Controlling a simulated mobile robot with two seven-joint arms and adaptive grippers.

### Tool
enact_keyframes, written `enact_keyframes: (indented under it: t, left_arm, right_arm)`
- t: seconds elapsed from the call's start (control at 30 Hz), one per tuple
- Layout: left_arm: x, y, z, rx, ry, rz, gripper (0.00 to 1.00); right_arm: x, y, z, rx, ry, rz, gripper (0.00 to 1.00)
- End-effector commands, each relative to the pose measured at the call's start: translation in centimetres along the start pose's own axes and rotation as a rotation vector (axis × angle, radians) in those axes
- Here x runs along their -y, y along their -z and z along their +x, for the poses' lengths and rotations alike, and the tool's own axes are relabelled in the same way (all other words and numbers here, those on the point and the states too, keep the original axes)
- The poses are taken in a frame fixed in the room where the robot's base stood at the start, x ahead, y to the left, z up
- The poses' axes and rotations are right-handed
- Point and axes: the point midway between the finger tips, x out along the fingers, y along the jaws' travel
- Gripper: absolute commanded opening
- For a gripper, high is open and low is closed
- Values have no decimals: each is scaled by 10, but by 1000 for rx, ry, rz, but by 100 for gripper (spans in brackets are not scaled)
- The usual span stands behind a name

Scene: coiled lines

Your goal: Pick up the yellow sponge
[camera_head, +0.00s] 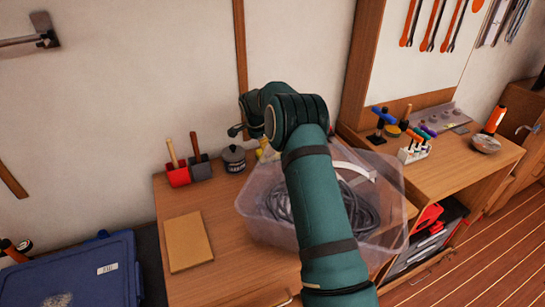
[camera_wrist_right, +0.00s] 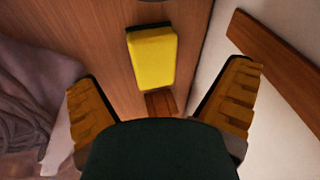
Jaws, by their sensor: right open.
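The yellow sponge (camera_wrist_right: 152,60) lies on the wooden surface in the right wrist view, with a dark layer along its far edge. It is between the lines of my right gripper's two fingers (camera_wrist_right: 163,76), ahead of them and apart from them. My right gripper is open and empty. In the head view my right arm reaches over the workbench and hides its fingers. A small yellow patch (camera_head: 262,149) shows beside the arm there; I cannot tell if it is the sponge. My left gripper is not in view.
A clear plastic bin (camera_head: 262,229) with coiled dark line stands under my arm. A tan board (camera_head: 188,241) lies at the front left. The wall (camera_wrist_right: 276,110) is close on the right in the wrist view.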

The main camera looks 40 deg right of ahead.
Motion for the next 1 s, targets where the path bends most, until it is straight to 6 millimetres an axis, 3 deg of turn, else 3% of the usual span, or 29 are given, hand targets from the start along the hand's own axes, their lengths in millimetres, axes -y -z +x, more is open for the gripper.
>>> enact_keyframes:
  t: [0.27,0.57,0.83,1.0]
  left_arm:
    - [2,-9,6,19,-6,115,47]
    - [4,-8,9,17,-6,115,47]
    - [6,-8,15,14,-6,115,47]
    - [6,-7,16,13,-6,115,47]
  right_arm:
    - [-12,16,1,-36,-87,40,100]
    - [-13,16,25,-36,-84,40,100]
    - [-15,17,62,-35,-85,39,100]
    - [-14,18,68,-35,-81,39,100]
